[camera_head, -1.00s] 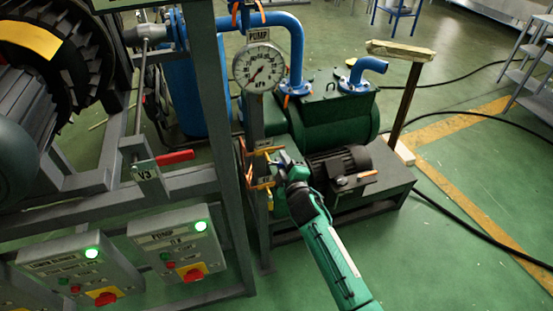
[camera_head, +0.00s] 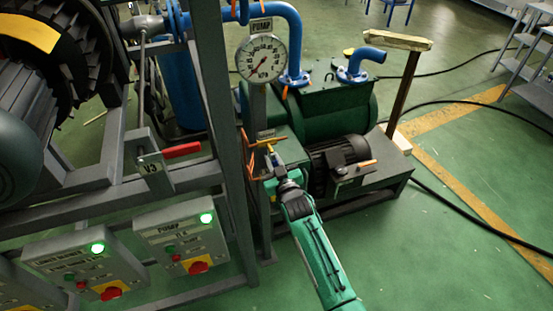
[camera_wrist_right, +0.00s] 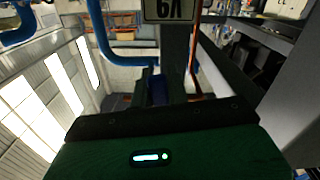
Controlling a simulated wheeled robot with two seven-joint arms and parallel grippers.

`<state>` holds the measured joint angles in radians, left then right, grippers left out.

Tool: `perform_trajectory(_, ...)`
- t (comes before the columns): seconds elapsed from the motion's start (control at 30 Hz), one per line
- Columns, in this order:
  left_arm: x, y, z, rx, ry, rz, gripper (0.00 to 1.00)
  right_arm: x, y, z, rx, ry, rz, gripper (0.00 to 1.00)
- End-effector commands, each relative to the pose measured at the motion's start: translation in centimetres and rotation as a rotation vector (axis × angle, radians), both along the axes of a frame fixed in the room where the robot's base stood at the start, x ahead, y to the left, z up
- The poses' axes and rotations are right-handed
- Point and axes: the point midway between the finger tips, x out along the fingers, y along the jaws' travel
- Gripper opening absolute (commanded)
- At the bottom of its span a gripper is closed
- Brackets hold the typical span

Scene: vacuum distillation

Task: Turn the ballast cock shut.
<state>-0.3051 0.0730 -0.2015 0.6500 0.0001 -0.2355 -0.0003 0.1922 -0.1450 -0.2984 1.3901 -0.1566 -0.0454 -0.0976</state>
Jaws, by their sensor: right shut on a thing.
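My right gripper (camera_head: 272,158) reaches in from the lower right to the grey post below the gauge. In the right wrist view a label plate (camera_wrist_right: 170,10) reading V9 upside down hangs above a dark blue part (camera_wrist_right: 158,90) in front of the gripper body. My left gripper is not in view.
The round gauge (camera_head: 262,58) sits above on the post. The green pump (camera_head: 335,115) and dark motor (camera_head: 338,155) stand just right of my gripper. A steel frame with a red lever (camera_head: 182,150) and switch boxes (camera_head: 175,241) stands at left.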

Motion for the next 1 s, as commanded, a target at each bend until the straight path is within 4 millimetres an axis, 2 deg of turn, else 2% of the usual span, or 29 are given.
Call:
perform_trajectory(0.2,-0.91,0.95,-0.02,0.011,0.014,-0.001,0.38,-0.15,0.28,-0.24,0.110,0.040,-0.001,0.00)
perform_trajectory(0.4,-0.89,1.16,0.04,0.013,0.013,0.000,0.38,-0.21,0.41,-0.26,0.163,0.057,-0.001,0.00)
perform_trajectory(0.93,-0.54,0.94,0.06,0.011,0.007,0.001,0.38,-0.24,0.52,-0.28,0.184,0.064,0.000,0.00)
perform_trajectory(0.97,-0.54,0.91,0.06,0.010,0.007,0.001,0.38,-0.25,0.53,-0.28,0.184,0.064,0.000,0.22)
perform_trajectory(1.0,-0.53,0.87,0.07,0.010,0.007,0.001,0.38,-0.24,0.52,-0.27,0.183,0.064,0.000,0.30)
